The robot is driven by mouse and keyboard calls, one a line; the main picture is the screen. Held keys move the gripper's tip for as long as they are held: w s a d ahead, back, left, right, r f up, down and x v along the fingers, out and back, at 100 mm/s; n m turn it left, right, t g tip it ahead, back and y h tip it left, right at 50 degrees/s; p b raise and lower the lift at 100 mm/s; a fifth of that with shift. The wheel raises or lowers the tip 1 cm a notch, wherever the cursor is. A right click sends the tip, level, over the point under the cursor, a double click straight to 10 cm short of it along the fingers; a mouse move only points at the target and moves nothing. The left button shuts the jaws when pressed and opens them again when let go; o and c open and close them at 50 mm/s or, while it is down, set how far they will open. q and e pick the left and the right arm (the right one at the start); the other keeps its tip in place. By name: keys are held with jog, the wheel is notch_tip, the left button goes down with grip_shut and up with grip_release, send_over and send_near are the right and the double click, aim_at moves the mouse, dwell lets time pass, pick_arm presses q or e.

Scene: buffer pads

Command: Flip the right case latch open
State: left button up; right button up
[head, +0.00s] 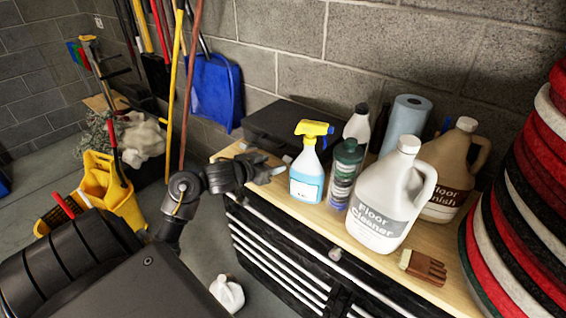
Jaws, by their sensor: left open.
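A black case (283,127) lies on the wooden top of the tool cabinet, against the block wall. Its lid looks closed. My left gripper (270,172) is open and empty, in front of the case's front side, with its fingers pointing right toward the spray bottle. A small pale spot (287,158) on the case's front, just above the fingertips, may be the right latch; its position is too small to tell. The gripper and the spray bottle hide part of the case's front. My right gripper is not in view.
A blue spray bottle (307,170) with a yellow head stands just right of my left gripper. Stacked pads (540,190) are at the far right.

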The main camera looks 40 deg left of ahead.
aim_at(286, 161)
pick_arm(q)
jog(key=x, duration=0.6)
jog(key=shift+w+f+b, duration=0.2)
jog(key=shift+w+b, duration=0.05)
jog(key=shift+b, duration=0.1)
jog(key=c, duration=1)
jog(key=shift+s+f+b, duration=0.1)
jog(key=shift+f+b, duration=0.1)
jog(key=shift+b, duration=0.15)
jog(key=f+t+b, duration=0.1)
jog(key=b, duration=0.2)
jog(key=s+f+t+b, duration=0.1)
jog(key=t+b, duration=0.1)
jog(key=b, duration=0.1)
jog(key=s+f+t+b, duration=0.1)
jog(key=b, duration=0.2)
jog(key=shift+d+f, duration=0.1)
jog(key=shift+s+t+b, duration=0.1)
jog(key=shift+t+b, duration=0.6)
